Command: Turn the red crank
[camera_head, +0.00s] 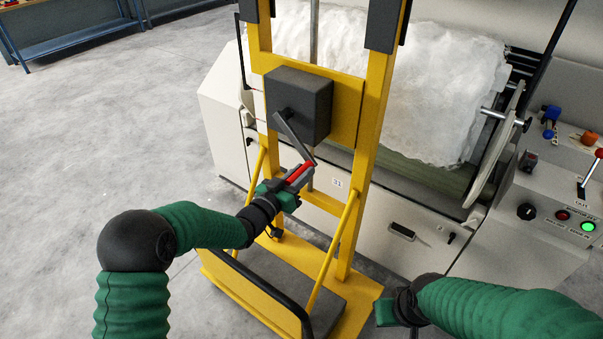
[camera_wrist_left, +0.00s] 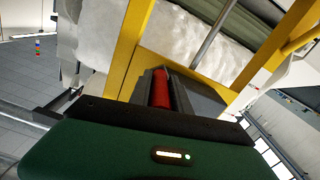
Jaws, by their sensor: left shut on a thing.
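The crank has a red handle (camera_head: 299,172) and a grey arm (camera_head: 293,138) that runs up to a dark grey box (camera_head: 299,103) on a yellow frame. The arm slopes from the box down to the right. My left gripper (camera_head: 292,180) is shut on the red handle, which also shows between its fingers in the left wrist view (camera_wrist_left: 160,88). Part of the handle is hidden by the fingers. My right gripper (camera_head: 388,312) is low at the bottom right, away from the crank; its jaws are not clear.
The yellow frame (camera_head: 366,143) has slanted braces and a base below my left arm. Behind it stands a pale machine (camera_head: 385,225) with white fibre (camera_head: 425,85). A control panel (camera_head: 560,205) is at the right. The floor at left is clear.

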